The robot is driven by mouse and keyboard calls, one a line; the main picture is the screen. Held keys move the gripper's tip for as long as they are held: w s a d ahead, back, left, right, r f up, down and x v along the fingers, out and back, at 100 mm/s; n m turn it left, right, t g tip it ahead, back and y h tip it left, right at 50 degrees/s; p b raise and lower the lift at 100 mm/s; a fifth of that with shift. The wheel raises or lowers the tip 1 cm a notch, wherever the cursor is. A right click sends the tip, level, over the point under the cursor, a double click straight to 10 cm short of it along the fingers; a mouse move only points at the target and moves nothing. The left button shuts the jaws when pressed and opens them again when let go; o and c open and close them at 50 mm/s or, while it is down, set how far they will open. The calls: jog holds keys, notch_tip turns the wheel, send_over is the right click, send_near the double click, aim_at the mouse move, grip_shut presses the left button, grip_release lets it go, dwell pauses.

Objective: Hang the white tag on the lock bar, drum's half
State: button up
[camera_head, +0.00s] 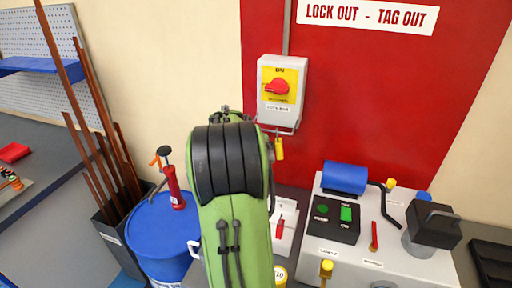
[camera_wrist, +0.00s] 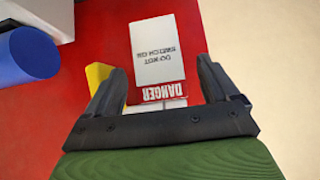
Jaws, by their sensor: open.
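The white tag (camera_wrist: 157,48), with a red DANGER band and upside-down lettering, lies between the spread fingers of my gripper (camera_wrist: 161,72) in the wrist view. My gripper is open. The tag's upper attachment is too small to make out. In the head view, the lock bar (camera_head: 289,132) runs under the grey switch box (camera_head: 298,94), and a yellow padlock (camera_head: 279,150) hangs from it. My arm hides the tag and fingers there, and covers the bar's left end near the drum side. A yellow piece beside the left finger appears to be the padlock (camera_wrist: 96,74).
The blue drum (camera_head: 155,232) stands at the left with a red hand pump (camera_head: 174,187) on top. The bending machine (camera_head: 415,265) stands at the right with a blue roller (camera_head: 345,177). Upright copper bars (camera_head: 100,165) lean at the far left.

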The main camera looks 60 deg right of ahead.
jog(key=p+v, duration=0.1)
jog(key=v, duration=1.4)
jog(key=shift+a+r+p, duration=0.2)
jog(key=shift+a+p, duration=0.1)
jog(key=shift+a, duration=0.05)
jog(key=w+a+f+n+t+y, duration=0.1)
jog(key=w+a+n+t+y, duration=0.15)
jog(key=a, duration=0.55)
jog(key=w+a+f+n+t+y, duration=0.1)
jog(key=a+n, duration=0.3)
jog(key=a, duration=0.4)
jog(key=s+a+f+n+y, duration=0.2)
jog(key=s+a+n, duration=0.2)
jog(key=a, duration=0.5)
jog(key=s+a+f+n+y, duration=0.3)
jog(key=s+a+n, duration=0.1)
jog(key=a, duration=0.6)
jog(key=shift+s+f+n, duration=0.25)
jog(key=shift+f+n, duration=0.05)
jog(key=shift+n, duration=0.45)
